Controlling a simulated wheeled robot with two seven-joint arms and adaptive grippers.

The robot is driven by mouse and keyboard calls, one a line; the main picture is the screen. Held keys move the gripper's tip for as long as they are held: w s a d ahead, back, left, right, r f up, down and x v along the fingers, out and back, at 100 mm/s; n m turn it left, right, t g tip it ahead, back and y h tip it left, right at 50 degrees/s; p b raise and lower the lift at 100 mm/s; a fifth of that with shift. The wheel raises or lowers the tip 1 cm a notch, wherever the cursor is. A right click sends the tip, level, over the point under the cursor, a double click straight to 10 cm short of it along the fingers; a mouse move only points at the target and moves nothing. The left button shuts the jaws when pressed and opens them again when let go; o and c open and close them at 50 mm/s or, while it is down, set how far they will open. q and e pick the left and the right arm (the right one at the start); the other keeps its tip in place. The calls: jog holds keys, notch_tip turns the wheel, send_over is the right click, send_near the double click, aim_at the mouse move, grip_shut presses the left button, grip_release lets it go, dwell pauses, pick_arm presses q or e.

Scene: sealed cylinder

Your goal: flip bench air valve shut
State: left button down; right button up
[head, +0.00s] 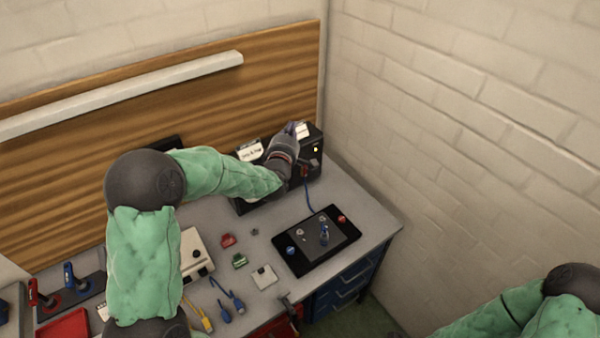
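A black box (316,142) with a small yellow light and white labels stands at the back right of the bench, near the corner. A small red part (305,171) shows low on its front, with a blue hose (310,201) running down from there. It may be the air valve, but its lever position is too small to read. My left gripper (291,131) reaches across the front of the box and hides part of it. Whether it touches anything, or is open or shut, I cannot tell. My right arm shows at the bottom right, its gripper out of view.
Small red (228,240) and green (239,261) blocks, a white plate (264,276) and blue connectors (225,314) lie nearby. A brick wall (450,150) bounds the right.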

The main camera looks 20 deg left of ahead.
pick_arm(q)
notch_tip(320, 180, down, 6)
jog(key=w+b, duration=0.2)
jog(key=b, duration=2.7)
send_near(305, 170)
jog(key=s, duration=0.1)
jog(key=s+a, duration=0.1)
jog(key=s+r, duration=0.1)
jog(key=shift+s+a, duration=0.2)
jog(key=b+x, duration=0.2)
jog(key=x, duration=0.7)
jog(key=shift+w, duration=0.4)
jog(key=shift+a, duration=0.1)
jog(key=shift+w, duration=0.1)
jog(key=shift+r+m+p, duration=0.1)
jog(key=shift+m+p, duration=0.2)
jog(key=shift+p, duration=0.35)
jog(key=shift+w+g+p, duration=0.1)
jog(key=shift+g+p, duration=0.2)
jog(key=shift+p, duration=0.05)
